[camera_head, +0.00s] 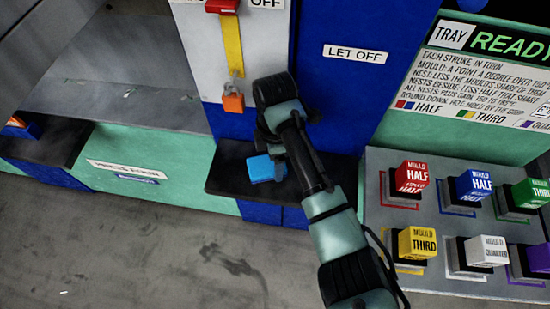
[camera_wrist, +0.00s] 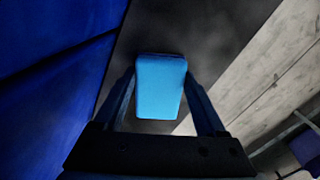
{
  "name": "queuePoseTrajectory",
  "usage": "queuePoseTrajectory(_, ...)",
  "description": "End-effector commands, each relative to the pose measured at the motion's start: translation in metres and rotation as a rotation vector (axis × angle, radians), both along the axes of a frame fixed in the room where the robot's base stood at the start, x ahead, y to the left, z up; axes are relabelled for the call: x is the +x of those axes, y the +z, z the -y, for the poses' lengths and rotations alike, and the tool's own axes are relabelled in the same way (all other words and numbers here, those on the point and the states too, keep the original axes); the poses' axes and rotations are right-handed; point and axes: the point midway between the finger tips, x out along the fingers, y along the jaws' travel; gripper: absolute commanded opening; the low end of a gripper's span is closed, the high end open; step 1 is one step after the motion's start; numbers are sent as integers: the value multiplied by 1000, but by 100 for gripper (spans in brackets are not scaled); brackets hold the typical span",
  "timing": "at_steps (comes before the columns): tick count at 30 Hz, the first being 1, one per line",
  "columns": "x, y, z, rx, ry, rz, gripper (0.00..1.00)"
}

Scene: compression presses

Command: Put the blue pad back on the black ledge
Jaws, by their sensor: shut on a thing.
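The light blue pad (camera_head: 263,168) is at the black ledge (camera_head: 226,174) in the head view, over its middle part. In the wrist view the pad (camera_wrist: 160,88) sits between the two fingers of my gripper (camera_wrist: 161,92), which is shut on it. The dark ledge surface (camera_wrist: 195,30) lies behind the pad there. My arm comes in from the lower right and hides part of the ledge and most of the gripper in the head view. I cannot tell whether the pad touches the ledge or is just above it.
The blue press front with a LET OFF label (camera_head: 356,54) rises behind the ledge. An orange padlock (camera_head: 233,101) hangs on a yellow strap above it. A grey panel of coloured mould blocks (camera_head: 382,215) stands to the right. Open grey floor (camera_head: 130,250) lies in front.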

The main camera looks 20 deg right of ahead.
Motion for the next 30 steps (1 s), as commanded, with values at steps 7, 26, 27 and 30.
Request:
queuePoseTrajectory(7,0,-2,0,1,0,0,13)
queuePoseTrajectory(26,1,20,0,-1,0,5,100)
queuePoseTrajectory(27,1,28,0,-1,1,5,100)
queuePoseTrajectory(30,1,51,0,-1,1,5,100)
